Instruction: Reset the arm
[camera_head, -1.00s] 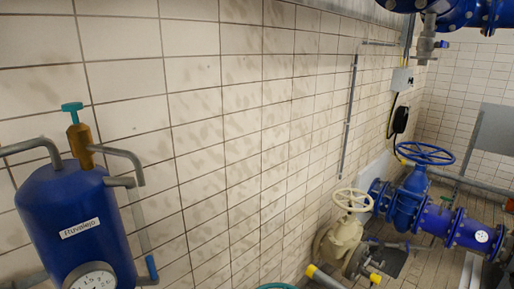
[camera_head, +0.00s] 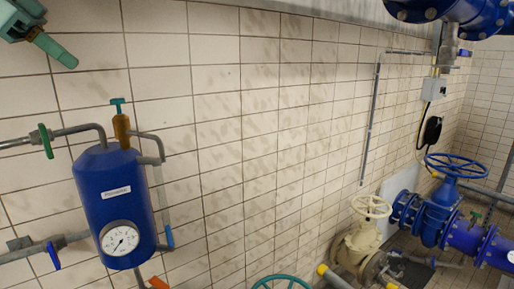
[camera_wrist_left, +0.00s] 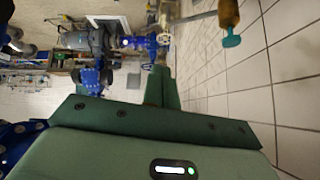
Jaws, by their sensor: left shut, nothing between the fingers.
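My left gripper (camera_head: 66,58) shows at the top left corner of the head view, green, in front of the tiled wall. Its fingers are closed together and hold nothing. It is above and to the left of the blue tank (camera_head: 117,197), apart from it. In the left wrist view the closed green fingers (camera_wrist_left: 160,87) point away from the camera. A brass fitting with a teal handle (camera_wrist_left: 230,24) is to their upper right there, not touching. My right gripper is not in view.
The tank carries a dial gauge (camera_head: 120,238) and pipes with small levers. A cream valve handwheel (camera_head: 371,207) and a blue handwheel (camera_head: 456,166) stand at the right. Blue pipework (camera_head: 446,14) hangs at the top right.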

